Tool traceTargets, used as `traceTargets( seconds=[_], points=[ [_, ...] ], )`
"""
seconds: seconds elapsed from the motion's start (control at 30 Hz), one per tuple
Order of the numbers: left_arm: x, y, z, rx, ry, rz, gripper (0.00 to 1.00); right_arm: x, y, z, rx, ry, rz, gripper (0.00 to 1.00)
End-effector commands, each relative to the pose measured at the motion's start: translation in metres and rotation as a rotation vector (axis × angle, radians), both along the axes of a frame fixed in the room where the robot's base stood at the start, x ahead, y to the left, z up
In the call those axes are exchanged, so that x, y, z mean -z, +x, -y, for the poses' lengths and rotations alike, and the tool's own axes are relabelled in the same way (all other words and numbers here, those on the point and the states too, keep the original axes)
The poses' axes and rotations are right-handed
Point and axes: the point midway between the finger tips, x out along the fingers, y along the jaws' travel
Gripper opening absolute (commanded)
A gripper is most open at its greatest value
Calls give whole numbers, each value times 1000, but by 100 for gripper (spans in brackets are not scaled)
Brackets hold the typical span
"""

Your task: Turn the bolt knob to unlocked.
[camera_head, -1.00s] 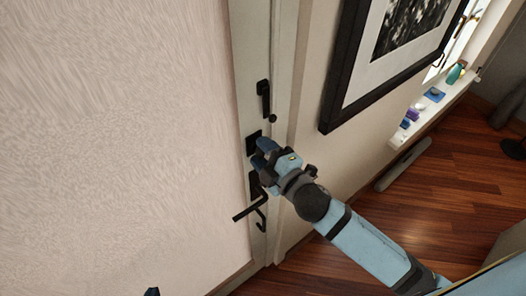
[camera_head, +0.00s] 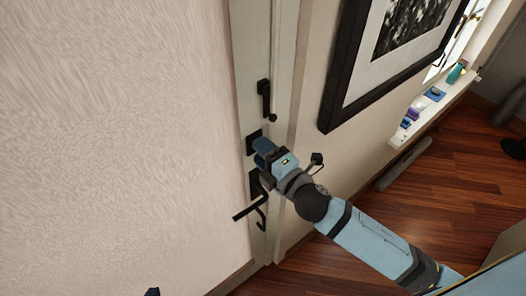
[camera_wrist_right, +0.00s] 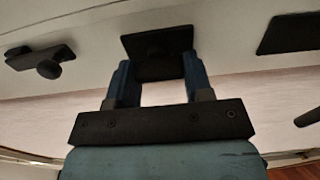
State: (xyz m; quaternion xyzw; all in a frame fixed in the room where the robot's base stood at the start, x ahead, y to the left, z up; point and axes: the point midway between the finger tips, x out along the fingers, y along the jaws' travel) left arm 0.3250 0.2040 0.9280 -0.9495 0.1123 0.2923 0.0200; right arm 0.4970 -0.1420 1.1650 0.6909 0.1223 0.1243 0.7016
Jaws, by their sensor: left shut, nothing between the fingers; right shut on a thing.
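The bolt knob (camera_wrist_right: 164,70) is a dark block in front of a black square plate (camera_wrist_right: 157,42) on the pale door edge. The plate also shows in the head view (camera_head: 252,146), partly covered by my gripper. My right gripper (camera_head: 263,151) is shut on the knob, one blue finger on each side of it in the right wrist view (camera_wrist_right: 160,84). The knob is hidden behind the fingers in the head view. Only a dark tip of my left gripper (camera_head: 152,292) shows at the bottom edge; it is away from the door fittings.
A black latch handle (camera_head: 264,98) is above the bolt, and a black door lever (camera_head: 250,210) sticks out below it. A framed picture (camera_head: 337,88) hangs on the wall to the right. A sill (camera_head: 440,108) with small items is further right.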

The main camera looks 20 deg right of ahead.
Motion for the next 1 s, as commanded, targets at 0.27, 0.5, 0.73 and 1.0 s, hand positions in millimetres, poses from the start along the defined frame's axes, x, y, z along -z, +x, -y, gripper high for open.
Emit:
traceTargets(
  seconds=[0.27,0.5,0.73,1.0],
  points=[
    [0,0,0,0,0,0,0,0,0,0,0,-2,1,67],
    [0,0,0,1,-1,0,0,0,0,0,0,0,0,72],
    [4,1,1,7,5,7,0,3,-15,5,0,0,-2,72],
    [16,1,-1,35,22,24,0,6,-70,26,0,0,-4,72]
  ],
)
